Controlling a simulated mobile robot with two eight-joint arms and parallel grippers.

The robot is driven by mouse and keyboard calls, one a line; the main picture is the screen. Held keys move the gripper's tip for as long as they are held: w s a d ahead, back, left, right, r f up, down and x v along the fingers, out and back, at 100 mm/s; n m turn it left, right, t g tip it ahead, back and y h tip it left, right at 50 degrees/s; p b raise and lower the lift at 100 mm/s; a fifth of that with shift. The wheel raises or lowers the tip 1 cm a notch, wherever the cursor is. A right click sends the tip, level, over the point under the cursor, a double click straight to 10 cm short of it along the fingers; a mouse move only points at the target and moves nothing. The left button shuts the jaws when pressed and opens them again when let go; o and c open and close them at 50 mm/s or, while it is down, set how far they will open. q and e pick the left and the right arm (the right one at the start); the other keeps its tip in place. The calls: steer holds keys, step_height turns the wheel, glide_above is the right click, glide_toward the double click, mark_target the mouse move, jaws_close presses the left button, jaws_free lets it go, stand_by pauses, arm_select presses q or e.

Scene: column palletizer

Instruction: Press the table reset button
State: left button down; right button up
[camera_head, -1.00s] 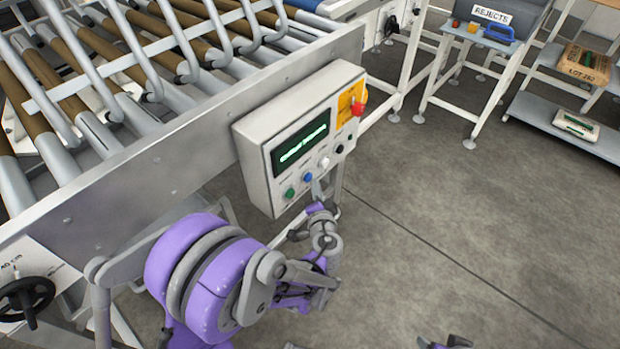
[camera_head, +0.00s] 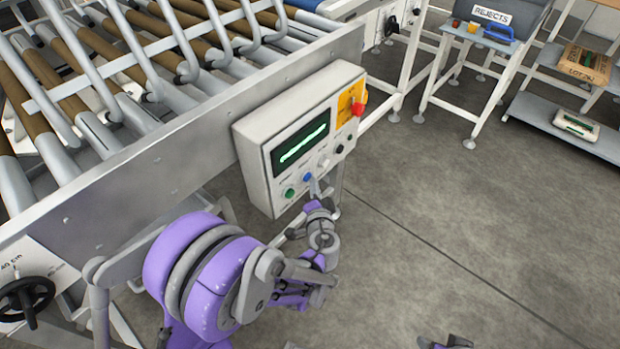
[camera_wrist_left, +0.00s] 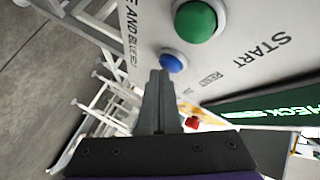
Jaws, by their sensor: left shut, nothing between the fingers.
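The control box (camera_head: 262,150) is fixed to the side of the roller conveyor. Its face carries a green button (camera_head: 290,193), a blue button (camera_head: 308,178), a white button (camera_head: 324,162) and a black one (camera_head: 339,149). My left gripper (camera_head: 314,186) is shut and empty, with its fingertips right at the blue button. In the left wrist view the closed fingertips (camera_wrist_left: 158,75) point at the blue button (camera_wrist_left: 173,63), just beside the green button (camera_wrist_left: 195,21) marked START. I cannot tell whether they touch it. The blue button's label is only partly readable.
A red knob on a yellow plate (camera_head: 346,108) sits at the box's upper right. The conveyor's side plate (camera_head: 190,150) runs along the left. A rejects stand (camera_head: 464,36) and a shelf (camera_head: 547,113) are at the back right. The floor between is clear.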

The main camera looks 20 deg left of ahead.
arm_select(q)
steer(key=shift+a, duration=0.2)
steer(key=shift+d, duration=0.1)
steer(key=shift+s+d, duration=0.3)
steer(key=shift+d, duration=0.55)
steer(key=shift+s+d, duration=0.3)
steer(key=shift+d, duration=0.5)
steer(key=shift+s+d, duration=0.25)
steer(key=shift+d, duration=0.5)
steer(key=shift+s+d, duration=0.3)
steer(key=shift+d, duration=0.5)
